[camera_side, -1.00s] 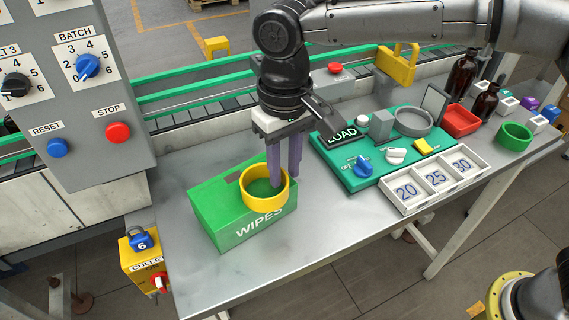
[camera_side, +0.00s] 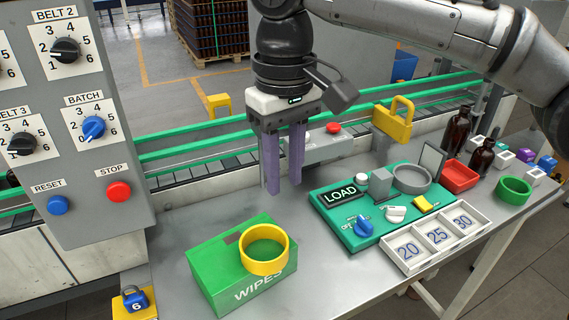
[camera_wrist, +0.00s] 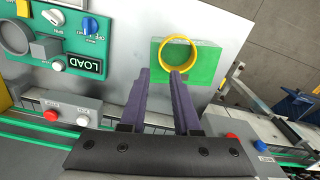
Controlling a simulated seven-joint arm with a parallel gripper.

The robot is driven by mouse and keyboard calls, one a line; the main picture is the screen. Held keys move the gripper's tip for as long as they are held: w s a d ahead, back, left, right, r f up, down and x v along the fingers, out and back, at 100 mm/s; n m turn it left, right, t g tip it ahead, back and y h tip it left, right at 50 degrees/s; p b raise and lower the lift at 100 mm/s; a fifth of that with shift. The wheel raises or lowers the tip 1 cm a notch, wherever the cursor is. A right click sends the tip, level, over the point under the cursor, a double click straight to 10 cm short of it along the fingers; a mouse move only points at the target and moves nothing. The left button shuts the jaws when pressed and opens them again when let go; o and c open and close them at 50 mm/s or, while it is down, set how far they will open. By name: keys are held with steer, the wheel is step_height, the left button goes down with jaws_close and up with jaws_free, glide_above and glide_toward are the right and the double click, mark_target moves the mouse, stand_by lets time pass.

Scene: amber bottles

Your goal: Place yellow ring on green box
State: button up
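The yellow ring (camera_side: 264,250) lies flat on top of the green box (camera_side: 215,275) marked WIPES, toward its right side. In the wrist view the ring (camera_wrist: 163,54) also shows on the green box (camera_wrist: 208,66), ahead of the fingertips. My gripper (camera_side: 284,190) is open and empty, with its purple fingers pointing down. It is above and behind the box, apart from the ring. The wrist view shows a clear gap between the fingers (camera_wrist: 160,76).
A green LOAD panel (camera_side: 345,236) with knobs stands right of the box, with a white number tray (camera_side: 409,253) in front. A red tray (camera_side: 460,177), green ring (camera_side: 514,190) and amber bottles (camera_side: 481,157) are farther right. A control cabinet (camera_side: 100,150) stands at left.

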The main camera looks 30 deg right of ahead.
steer(key=shift+r, duration=0.45)
steer(key=shift+d, duration=0.15)
steer(key=s+d+r+m+t+y, duration=0.1)
steer(key=s+d, duration=0.1)
steer(key=d, duration=0.7)
steer(key=s+d+r+t, duration=0.1)
steer(key=s+d+r, duration=0.15)
steer(key=d, duration=0.75)
steer(key=s+d+f+m+t+h, duration=0.1)
steer(key=s+d+f+t, duration=0.2)
steer(key=s+d+f, duration=1)
steer(key=s, duration=0.2)
steer(key=shift+s+t, duration=0.3)
steer(key=shift+s, duration=0.1)
